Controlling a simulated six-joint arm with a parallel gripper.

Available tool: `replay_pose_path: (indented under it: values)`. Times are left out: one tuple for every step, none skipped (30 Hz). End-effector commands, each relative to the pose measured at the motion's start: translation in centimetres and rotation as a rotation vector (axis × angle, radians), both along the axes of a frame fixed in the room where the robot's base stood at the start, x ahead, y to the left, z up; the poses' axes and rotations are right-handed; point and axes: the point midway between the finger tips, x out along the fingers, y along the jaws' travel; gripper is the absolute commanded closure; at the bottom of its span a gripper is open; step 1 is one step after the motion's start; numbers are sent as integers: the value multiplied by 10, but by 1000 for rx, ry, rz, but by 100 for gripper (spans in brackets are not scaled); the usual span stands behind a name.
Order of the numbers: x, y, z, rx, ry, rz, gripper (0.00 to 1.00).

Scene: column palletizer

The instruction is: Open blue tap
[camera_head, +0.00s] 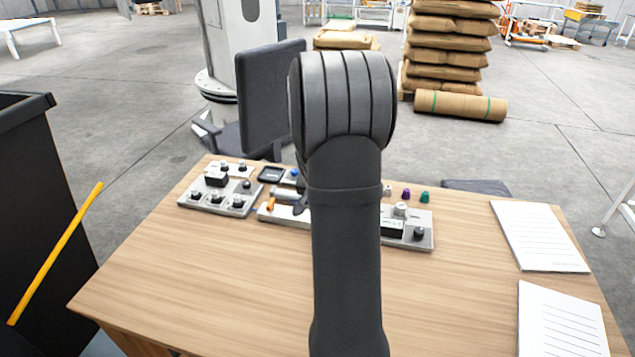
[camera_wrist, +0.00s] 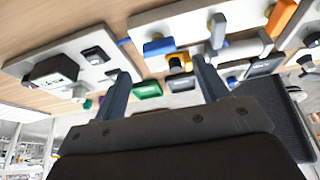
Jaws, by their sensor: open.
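In the wrist view, a blue handle (camera_wrist: 158,47), which looks like the blue tap, sits on a light grey panel (camera_wrist: 150,22). My gripper (camera_wrist: 161,65) is open, with its two fingers apart and the blue handle showing just beyond the gap between their tips. I cannot tell how far above the handle the fingertips are, and no contact is clear. A grey pipe piece (camera_wrist: 240,50) and an orange handle (camera_wrist: 281,17) are on the same panel. In the head view my arm hides the blue handle and most of the gripper; the orange handle (camera_head: 271,204) shows left of the arm.
A panel with black knobs (camera_head: 220,193) stands to the left on the wooden table (camera_head: 240,280), and another panel (camera_head: 408,230) to the right. Purple (camera_head: 406,194) and green (camera_head: 425,196) knobs stand behind. Papers (camera_head: 540,236) lie at the right. The front table area is clear.

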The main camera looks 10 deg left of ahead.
Motion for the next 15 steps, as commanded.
replay_pose_path:
  values:
    - [-3, 0, 11, 1, -4, 0, 33]
    - [-6, 1, 17, 0, -4, 1, 33]
    - [-9, 1, 24, 1, -4, 0, 33]
    - [-11, 0, 30, 2, -4, 1, 33]
    - [-14, 1, 36, 2, -4, 0, 33]
    - [-17, 0, 43, 1, -3, -1, 33]
    - [-19, 1, 49, 2, -4, 0, 33]
    - [-22, 0, 54, 1, -3, -1, 33]
    - [-25, 0, 61, 1, -3, -1, 33]
    - [-27, 0, 67, 1, -3, -1, 33]
    - [-29, 0, 71, 1, -2, -1, 33]
    - [-32, 0, 78, 1, -3, -1, 33]
    - [-34, 0, 82, 1, -2, 0, 33]
    - [-35, 1, 86, 0, -1, 0, 33]
    - [-37, 1, 91, 1, -2, 0, 33]
